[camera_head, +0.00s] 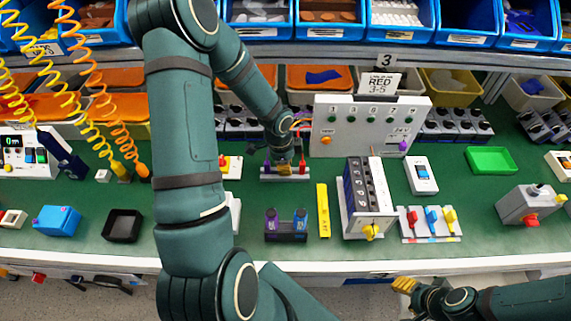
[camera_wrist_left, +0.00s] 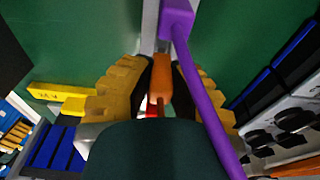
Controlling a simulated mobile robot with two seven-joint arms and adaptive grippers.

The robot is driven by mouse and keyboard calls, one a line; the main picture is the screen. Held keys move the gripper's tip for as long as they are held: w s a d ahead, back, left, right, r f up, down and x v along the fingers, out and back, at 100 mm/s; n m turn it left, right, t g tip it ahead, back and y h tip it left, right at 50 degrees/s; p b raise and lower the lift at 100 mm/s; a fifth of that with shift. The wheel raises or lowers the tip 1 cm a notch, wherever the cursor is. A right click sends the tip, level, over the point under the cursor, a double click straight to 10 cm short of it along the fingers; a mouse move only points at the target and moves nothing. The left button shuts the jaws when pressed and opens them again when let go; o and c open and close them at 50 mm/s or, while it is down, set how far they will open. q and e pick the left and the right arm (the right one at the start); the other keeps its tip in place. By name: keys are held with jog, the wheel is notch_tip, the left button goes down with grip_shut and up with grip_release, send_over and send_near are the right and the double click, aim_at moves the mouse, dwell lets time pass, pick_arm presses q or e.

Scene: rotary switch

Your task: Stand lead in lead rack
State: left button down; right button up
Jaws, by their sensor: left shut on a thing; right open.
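The lead rack (camera_head: 270,178) is a low pale strip on the green bench, below the white panel's left side. My left gripper (camera_head: 284,166) is down at the rack. In the left wrist view, its yellow-padded fingers (camera_wrist_left: 161,85) are shut on an orange lead (camera_wrist_left: 163,84). The orange lead is over the pale rack strip (camera_wrist_left: 149,30); its lower end is hidden, so I cannot tell whether it is seated. A purple lead (camera_wrist_left: 198,90) runs close beside it. A red lead (camera_head: 303,169) stands at the rack's right end. My right gripper (camera_head: 403,285) is open and empty in front of the bench.
The white panel (camera_head: 366,112) with an orange plug (camera_head: 327,139) and a purple plug (camera_head: 403,146) stands behind right. Coiled cords hang at left.

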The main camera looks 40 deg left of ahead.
pick_arm(q)
jog(key=shift+f, duration=0.4)
jog(key=c, duration=0.9)
grip_release()
notch_tip(320, 180, up, 12)
jog(key=s+a, duration=0.1)
jog(key=shift+r, duration=0.1)
